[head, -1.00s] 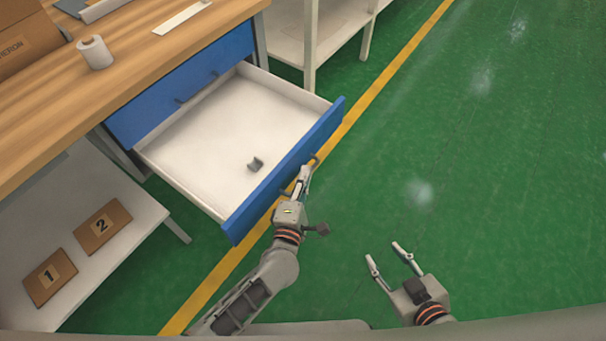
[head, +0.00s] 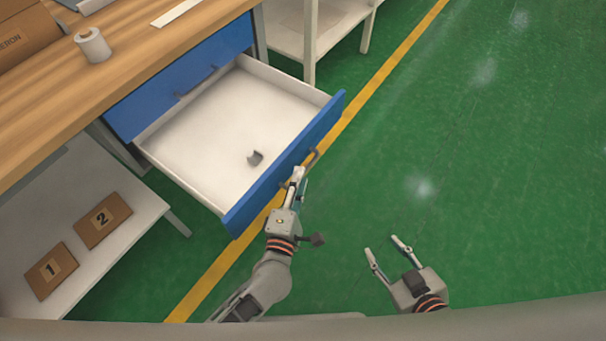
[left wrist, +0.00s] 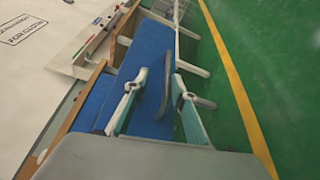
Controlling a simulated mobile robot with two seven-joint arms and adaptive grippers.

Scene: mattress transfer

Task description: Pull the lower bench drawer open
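The lower bench drawer (head: 225,135) stands pulled well out below the closed upper drawer (head: 185,80). Its blue front (head: 322,128) carries a dark bar handle (head: 314,157). My left gripper (head: 298,175) is at the handle, outside the drawer front. In the left wrist view its fingers (left wrist: 158,88) are apart, with the handle (left wrist: 165,80) showing between them; I cannot tell whether they touch it. My right gripper (head: 386,246) is open and empty over the floor.
The wooden benchtop (head: 60,105) holds a white roll (head: 93,46) and a brown box (head: 22,35). A low shelf (head: 145,210) at the left bears boxes marked 1 and 2. A white rack (head: 310,45) stands behind. The green floor at the right is clear.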

